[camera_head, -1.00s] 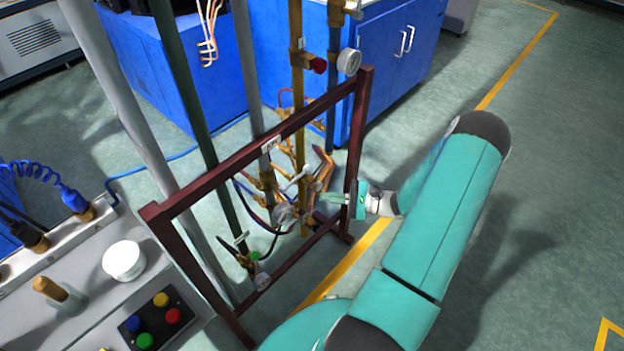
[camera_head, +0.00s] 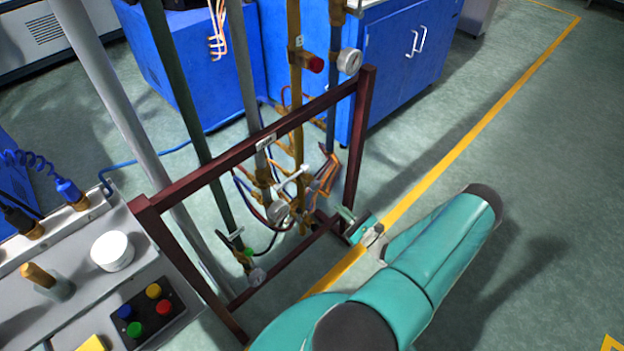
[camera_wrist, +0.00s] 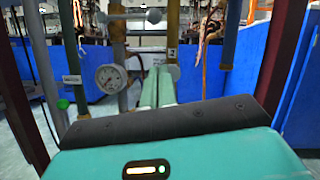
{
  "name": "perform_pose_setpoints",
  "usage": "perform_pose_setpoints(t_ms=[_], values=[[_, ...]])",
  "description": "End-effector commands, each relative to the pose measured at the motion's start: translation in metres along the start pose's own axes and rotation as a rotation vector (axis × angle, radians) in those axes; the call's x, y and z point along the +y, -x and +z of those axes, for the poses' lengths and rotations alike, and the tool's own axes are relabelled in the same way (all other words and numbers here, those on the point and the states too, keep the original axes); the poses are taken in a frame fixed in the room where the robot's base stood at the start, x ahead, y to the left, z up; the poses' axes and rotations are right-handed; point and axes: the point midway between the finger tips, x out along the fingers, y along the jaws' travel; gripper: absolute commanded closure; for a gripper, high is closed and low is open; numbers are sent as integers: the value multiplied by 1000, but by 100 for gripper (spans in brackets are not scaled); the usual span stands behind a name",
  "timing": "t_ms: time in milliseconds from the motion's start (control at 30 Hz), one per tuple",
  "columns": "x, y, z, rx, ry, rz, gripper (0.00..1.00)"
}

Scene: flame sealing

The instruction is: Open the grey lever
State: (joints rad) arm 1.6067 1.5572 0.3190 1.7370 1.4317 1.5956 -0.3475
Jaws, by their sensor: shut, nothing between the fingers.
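A light grey lever (camera_head: 292,180) sits on the brass pipework inside the dark red frame. In the wrist view what looks like the same lever (camera_wrist: 128,16) lies roughly level near the top, left of centre. My gripper (camera_head: 346,213) is at the lower right of the frame, near its right post, below and right of the lever. In the wrist view my gripper's two pale green fingers (camera_wrist: 158,72) are shut together and empty. They point forward, below and right of the lever, apart from it in the picture. A round gauge (camera_wrist: 110,78) is left of the fingers.
The dark red frame (camera_head: 250,149) stands around several upright pipes. A green-tipped valve (camera_head: 248,252) is low at its left. A grey console (camera_head: 60,300) with coloured buttons is at the lower left. Blue cabinets (camera_head: 395,75) stand behind. Floor at the right is clear.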

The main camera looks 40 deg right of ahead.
Motion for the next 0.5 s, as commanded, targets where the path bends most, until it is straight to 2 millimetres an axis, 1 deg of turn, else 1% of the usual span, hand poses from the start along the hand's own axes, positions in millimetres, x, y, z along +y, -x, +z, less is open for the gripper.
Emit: perform_pose_setpoints(t_ms=[200,300,367,500], values=[[0,1,1,1,1,-2,100],[0,-2,1,0,1,-1,100],[0,-6,1,-1,0,1,100],[0,-26,1,-2,-1,3,100]])
